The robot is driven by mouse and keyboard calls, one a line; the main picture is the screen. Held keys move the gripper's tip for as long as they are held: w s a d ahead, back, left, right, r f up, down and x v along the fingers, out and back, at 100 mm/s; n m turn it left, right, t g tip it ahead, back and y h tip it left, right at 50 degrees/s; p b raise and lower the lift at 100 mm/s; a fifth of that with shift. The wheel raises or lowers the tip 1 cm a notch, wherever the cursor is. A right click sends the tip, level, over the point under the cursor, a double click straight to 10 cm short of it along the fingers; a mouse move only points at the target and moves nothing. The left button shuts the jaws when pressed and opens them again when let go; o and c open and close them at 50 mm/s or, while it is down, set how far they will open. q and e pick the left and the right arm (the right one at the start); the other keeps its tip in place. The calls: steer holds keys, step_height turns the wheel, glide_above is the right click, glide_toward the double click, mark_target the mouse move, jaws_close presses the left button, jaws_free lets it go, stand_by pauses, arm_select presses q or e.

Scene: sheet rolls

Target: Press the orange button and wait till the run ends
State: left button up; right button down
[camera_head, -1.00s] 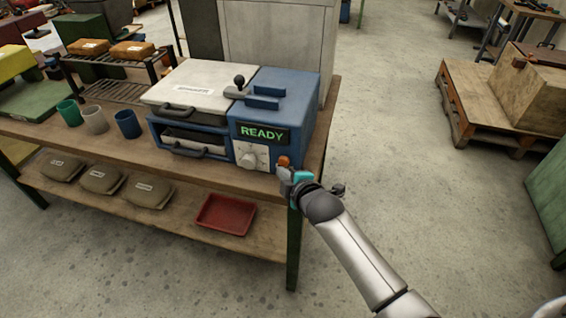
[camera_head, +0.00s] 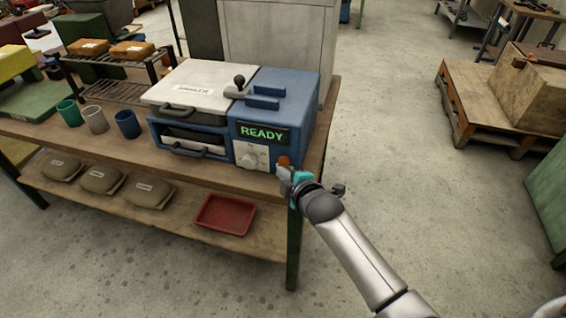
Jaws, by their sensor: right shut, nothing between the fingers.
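The blue and white machine (camera_head: 262,105) stands on the wooden bench. Its display (camera_head: 262,134) reads READY in green. A white dial (camera_head: 249,159) sits below the display. The orange button (camera_head: 284,160) is at the lower right of the machine's front. My right gripper (camera_head: 285,174) is shut and empty, with its tips right at the button and partly covering it. I cannot tell how far the button is pressed in. My left gripper is not in view.
Green, beige and blue cups (camera_head: 96,120) stand left of the machine. A rack (camera_head: 120,72) with brown packs is behind them. The lower shelf holds several tan bags (camera_head: 100,179) and a red tray (camera_head: 225,214).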

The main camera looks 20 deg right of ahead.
steer(key=shift+w, duration=0.1)
stand_by(0.4)
steer(key=shift+w+d, duration=0.25)
steer(key=shift+w+d, duration=0.25)
steer(key=shift+w, duration=0.2)
stand_by(1.0)
steer(key=shift+s, duration=0.1)
steer(key=shift+s+a+p, duration=0.5)
steer(key=shift+s+p, duration=0.2)
steer(key=shift+p, duration=0.05)
steer(key=s+a+p, duration=0.2)
steer(key=s, duration=0.2)
steer(key=shift+s+a+p, duration=0.1)
steer(key=shift+a+p, duration=0.3)
